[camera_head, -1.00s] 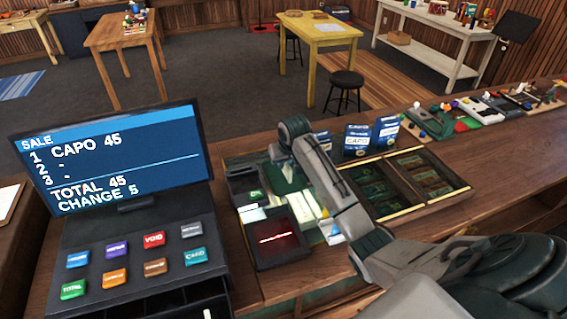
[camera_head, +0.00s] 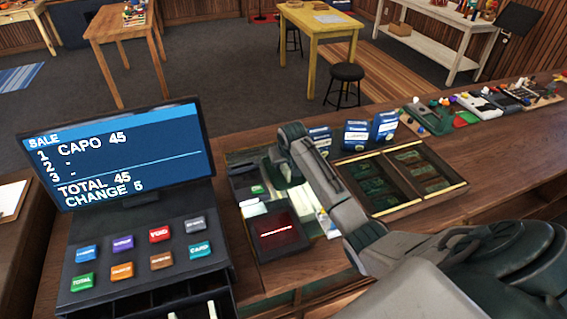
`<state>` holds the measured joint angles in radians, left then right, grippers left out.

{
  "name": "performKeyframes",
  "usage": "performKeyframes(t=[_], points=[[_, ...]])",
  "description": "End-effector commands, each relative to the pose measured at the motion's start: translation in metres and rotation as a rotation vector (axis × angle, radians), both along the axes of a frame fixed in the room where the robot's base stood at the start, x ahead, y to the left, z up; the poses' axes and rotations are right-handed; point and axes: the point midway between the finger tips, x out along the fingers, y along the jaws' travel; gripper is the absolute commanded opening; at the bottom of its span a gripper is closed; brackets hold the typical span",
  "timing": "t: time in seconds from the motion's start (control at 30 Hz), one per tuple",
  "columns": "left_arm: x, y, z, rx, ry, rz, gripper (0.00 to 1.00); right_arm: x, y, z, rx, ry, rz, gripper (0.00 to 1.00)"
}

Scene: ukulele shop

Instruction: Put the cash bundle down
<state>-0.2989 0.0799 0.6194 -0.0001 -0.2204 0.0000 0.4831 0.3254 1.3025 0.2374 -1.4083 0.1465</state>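The mat (camera_head: 240,158) lies under and around the gripper, partly covered by my arm. My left gripper is not in view.
The register screen (camera_head: 125,155) and its keys stand left, with a partly open cash drawer (camera_head: 190,309) below. A wooden tray with dark compartments (camera_head: 458,187) lies right of my arm. Capo boxes (camera_head: 356,134) stand behind it. Pedals (camera_head: 480,105) line the counter's far right.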

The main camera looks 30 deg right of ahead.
Motion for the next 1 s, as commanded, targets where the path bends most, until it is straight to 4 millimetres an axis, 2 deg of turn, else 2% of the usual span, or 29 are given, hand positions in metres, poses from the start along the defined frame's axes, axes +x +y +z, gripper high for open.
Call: performKeyframes(t=[0.27, 0.43, 0.57, 0.8, 1.0], points=[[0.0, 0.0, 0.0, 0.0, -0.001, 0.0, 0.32, 0.0, 0.0, 0.001, 0.0, 0.0, 0.0, 0.32], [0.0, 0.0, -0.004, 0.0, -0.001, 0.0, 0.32, -0.002, 0.0, 0.01, -0.001, -0.003, 0.0, 0.32], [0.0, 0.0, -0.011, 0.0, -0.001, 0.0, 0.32, -0.01, 0.002, 0.028, -0.004, -0.005, 0.0, 0.32], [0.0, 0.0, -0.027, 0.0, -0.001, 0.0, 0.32, -0.029, 0.006, 0.075, -0.002, -0.005, 0.001, 0.32], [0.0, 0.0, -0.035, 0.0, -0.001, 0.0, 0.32, -0.041, 0.009, 0.104, -0.002, -0.003, 0.0, 0.32]])
